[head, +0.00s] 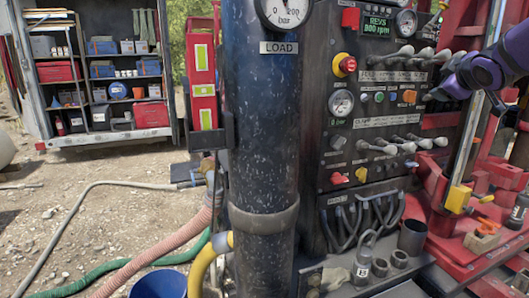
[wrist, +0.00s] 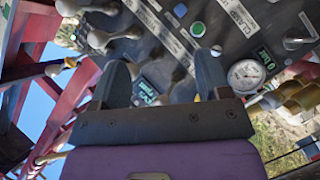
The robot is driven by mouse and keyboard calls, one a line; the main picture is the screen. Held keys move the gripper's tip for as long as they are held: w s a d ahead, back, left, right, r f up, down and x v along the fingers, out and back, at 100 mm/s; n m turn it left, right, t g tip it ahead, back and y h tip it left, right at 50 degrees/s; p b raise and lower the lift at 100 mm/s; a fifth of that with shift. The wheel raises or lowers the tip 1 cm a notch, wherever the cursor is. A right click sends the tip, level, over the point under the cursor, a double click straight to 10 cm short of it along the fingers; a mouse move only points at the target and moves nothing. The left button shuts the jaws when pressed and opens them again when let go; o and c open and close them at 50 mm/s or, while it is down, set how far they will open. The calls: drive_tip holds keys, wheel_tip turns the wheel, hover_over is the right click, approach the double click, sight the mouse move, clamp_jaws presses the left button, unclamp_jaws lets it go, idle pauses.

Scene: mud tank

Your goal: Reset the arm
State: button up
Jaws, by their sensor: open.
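My gripper (head: 447,88) is at the right edge of the head view, on the end of my purple arm and close in front of the control panel (head: 340,190). In the wrist view my gripper (wrist: 161,64) shows two dark fingers spread apart. Nothing is held between them. A grey-knobbed lever and the small green display lie behind the gap. I cannot tell whether a finger touches a lever. The upper row of levers (head: 400,57) is just left of my gripper in the head view.
A thick dark column (head: 263,130) stands left of the panel. Below my gripper are the lower levers (head: 392,146), a red bench with a bottle (head: 518,208), and a yellow-ended bar (head: 457,198). Hoses (head: 125,268) and a blue bucket (head: 158,285) lie on gravel at left.

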drive_tip(key=s+a+f+m+g+y, duration=0.1)
drive_tip(key=s+a+f+m+g, duration=0.2)
drive_tip(key=s, duration=0.8)
drive_tip(key=s+a+f+m+g+y, duration=0.1)
drive_tip(key=s+a+f+m+g, duration=0.2)
drive_tip(key=s, duration=0.9)
drive_tip(key=s+a+f+m+g+y, duration=0.1)
drive_tip(key=s+a+f+m+g, duration=0.2)
drive_tip(key=s+a+f, duration=0.5)
drive_tip(key=s+a, duration=0.1)
drive_tip(key=s, duration=0.2)
drive_tip(key=shift+s+a, duration=0.15)
